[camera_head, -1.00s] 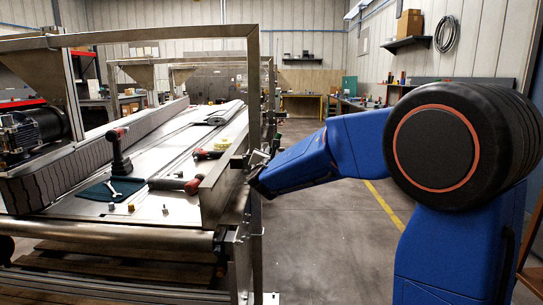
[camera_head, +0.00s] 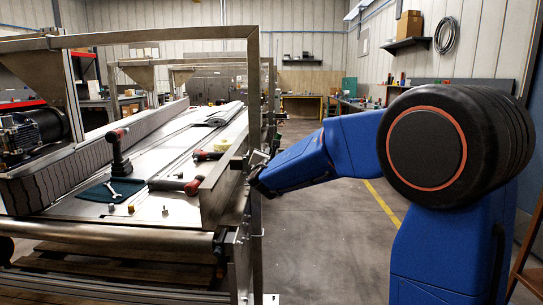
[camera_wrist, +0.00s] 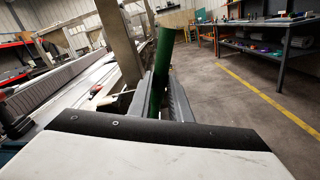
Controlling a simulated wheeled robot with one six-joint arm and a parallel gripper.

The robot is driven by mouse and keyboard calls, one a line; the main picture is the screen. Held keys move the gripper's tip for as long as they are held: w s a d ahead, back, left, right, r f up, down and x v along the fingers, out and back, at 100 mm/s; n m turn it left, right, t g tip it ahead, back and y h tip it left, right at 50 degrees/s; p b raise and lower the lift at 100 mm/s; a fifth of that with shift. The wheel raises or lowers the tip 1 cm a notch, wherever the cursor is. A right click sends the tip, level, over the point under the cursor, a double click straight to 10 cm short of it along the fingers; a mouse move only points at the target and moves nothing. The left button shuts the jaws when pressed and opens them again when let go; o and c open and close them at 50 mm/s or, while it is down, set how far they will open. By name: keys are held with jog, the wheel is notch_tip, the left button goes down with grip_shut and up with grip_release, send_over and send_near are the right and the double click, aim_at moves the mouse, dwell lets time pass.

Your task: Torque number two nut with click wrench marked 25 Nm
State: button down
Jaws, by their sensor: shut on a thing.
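My gripper (camera_wrist: 158,92) is shut on a green handle (camera_wrist: 163,62), which stands up between the two grey fingers in the wrist view. I cannot read any marking on it, and its ends are hidden or unclear. In the head view my gripper (camera_head: 257,165) is small and dark beside the conveyor frame's right side rail, and the held tool is hard to make out there. Small brass and steel pieces that look like nuts or fittings (camera_head: 131,208) stand on the conveyor's near end. I cannot see any number on them.
A metal conveyor frame (camera_head: 252,100) stands left of my arm. On its bed lie a dark green cloth (camera_head: 92,192) with a spanner (camera_head: 112,191), an upright power tool (camera_head: 119,152), and red-black tools (camera_head: 178,186). The floor (camera_head: 330,240) to the right is clear.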

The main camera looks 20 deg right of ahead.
jog(key=shift+w+d, duration=0.25)
jog(key=shift+w, duration=0.45)
dwell(0.4)
